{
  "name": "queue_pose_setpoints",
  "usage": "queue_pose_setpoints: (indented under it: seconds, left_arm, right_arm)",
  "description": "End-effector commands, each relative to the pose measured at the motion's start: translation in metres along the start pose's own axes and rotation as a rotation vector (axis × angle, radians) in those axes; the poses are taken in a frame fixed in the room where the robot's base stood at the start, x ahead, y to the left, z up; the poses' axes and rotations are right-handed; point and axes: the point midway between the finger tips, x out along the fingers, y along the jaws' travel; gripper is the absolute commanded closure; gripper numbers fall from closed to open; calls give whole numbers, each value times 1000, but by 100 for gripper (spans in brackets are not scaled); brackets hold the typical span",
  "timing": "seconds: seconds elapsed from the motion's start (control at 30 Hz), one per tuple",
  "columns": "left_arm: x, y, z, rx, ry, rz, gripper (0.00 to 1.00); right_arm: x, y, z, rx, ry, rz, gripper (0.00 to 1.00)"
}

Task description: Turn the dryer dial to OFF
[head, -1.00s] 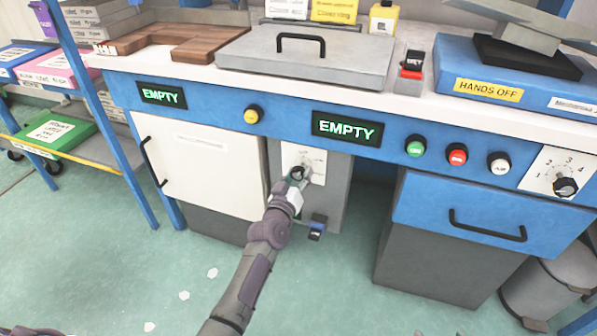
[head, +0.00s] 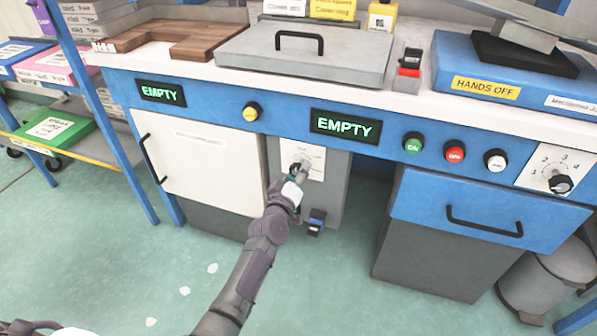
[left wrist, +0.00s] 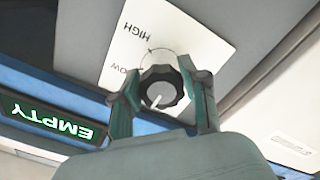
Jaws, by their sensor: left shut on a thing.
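The dryer dial is a dark round knob (left wrist: 164,90) with a pale pointer line, on a white plate (left wrist: 165,38) marked HIGH and LOW, which appear turned over in the left wrist view. The pointer line lies on the knob's lower left there. My left gripper (left wrist: 158,76) has one finger on each side of the knob and is shut on it. In the head view, my left gripper (head: 297,176) is at the dial plate (head: 313,158) on the grey panel, partly covering the knob. An OFF label is not readable. My right gripper is not in view.
An EMPTY display (head: 345,126) and a yellow button (head: 252,111) are above the dial. A white door (head: 200,165) is on the left. A blue switch (head: 317,222) is below. A numbered dial (head: 560,184) and several buttons are at right.

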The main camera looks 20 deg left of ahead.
Motion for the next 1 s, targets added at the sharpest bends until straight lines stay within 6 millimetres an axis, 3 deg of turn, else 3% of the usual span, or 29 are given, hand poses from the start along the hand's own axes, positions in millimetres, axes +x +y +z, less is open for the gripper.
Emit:
queue_pose_setpoints:
  seconds: [0.17, 0.2, 0.37, 0.73, 0.87, 1.0]
  left_arm:
    - [0, 0, 0, -4, 1, -1, 91]
    - [0, 0, 0, -4, 1, -1, 54]
    - [0, 0, 0, -3, 1, -1, 30]
    - [-6, -1, 1, -2, -1, -1, 30]
    - [-24, -1, 1, -2, 0, -2, 30]
    - [-55, -1, 1, -2, 0, -3, 30]
  right_arm:
    - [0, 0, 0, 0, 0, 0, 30]
    - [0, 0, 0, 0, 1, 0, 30]
    - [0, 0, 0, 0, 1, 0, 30]
    - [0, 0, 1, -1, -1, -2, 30]
    - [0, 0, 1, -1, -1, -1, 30]
    - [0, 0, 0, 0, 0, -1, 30]
